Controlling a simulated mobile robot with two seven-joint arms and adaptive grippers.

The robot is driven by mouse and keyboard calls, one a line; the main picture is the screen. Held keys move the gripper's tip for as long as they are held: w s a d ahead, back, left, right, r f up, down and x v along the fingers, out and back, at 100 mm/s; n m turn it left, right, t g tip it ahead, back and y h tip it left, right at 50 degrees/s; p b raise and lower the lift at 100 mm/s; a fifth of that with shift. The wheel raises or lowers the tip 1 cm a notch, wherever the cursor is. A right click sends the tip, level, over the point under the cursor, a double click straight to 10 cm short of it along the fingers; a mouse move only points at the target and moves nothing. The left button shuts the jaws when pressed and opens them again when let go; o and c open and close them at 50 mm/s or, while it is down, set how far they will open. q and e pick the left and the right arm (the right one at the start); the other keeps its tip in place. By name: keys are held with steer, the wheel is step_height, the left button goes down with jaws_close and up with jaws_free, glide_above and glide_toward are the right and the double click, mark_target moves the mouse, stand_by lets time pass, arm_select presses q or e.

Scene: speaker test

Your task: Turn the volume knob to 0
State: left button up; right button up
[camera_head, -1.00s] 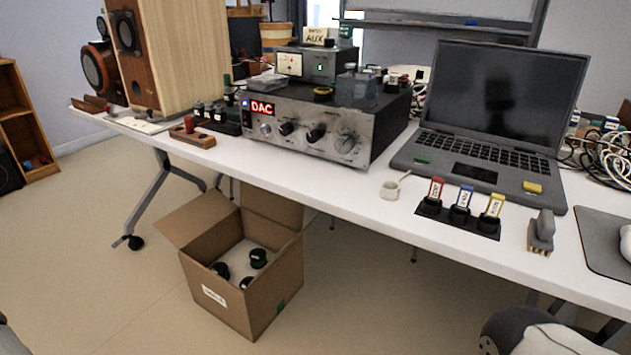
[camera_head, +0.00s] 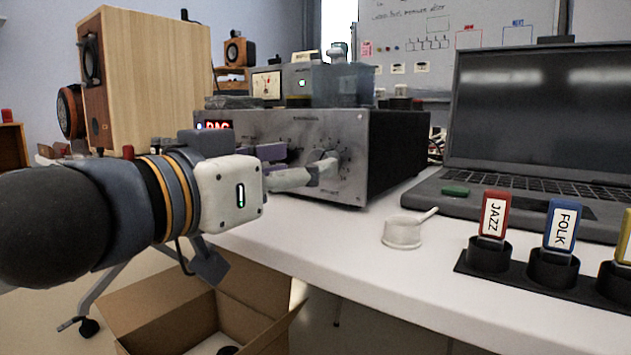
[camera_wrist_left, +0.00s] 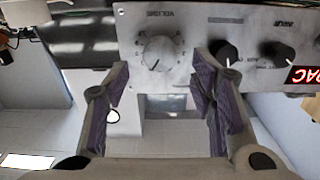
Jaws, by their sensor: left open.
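The silver amplifier (camera_head: 390,150) stands on the white table, its metal front facing me. Its round silver volume knob (camera_head: 327,161) is at the right of that front, partly hidden by a finger of my left gripper (camera_head: 306,168). In the left wrist view, which is upside down, the volume knob (camera_wrist_left: 158,52) shows under the label VOLUME. There my left gripper (camera_wrist_left: 160,65) is open, its purple-padded fingers on either side of the knob's line; I cannot tell whether they touch it. My right gripper is not in view.
Black knobs (camera_wrist_left: 226,52) sit beside the volume knob. A wooden speaker (camera_head: 155,80) is left; a cardboard box (camera_head: 150,315) is below.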

mark_target(323, 153)
arm_select(q)
steer(key=x, duration=0.4)
steer(key=shift+b, duration=0.4)
steer(key=c, duration=1.2)
steer(key=shift+o, duration=0.3)
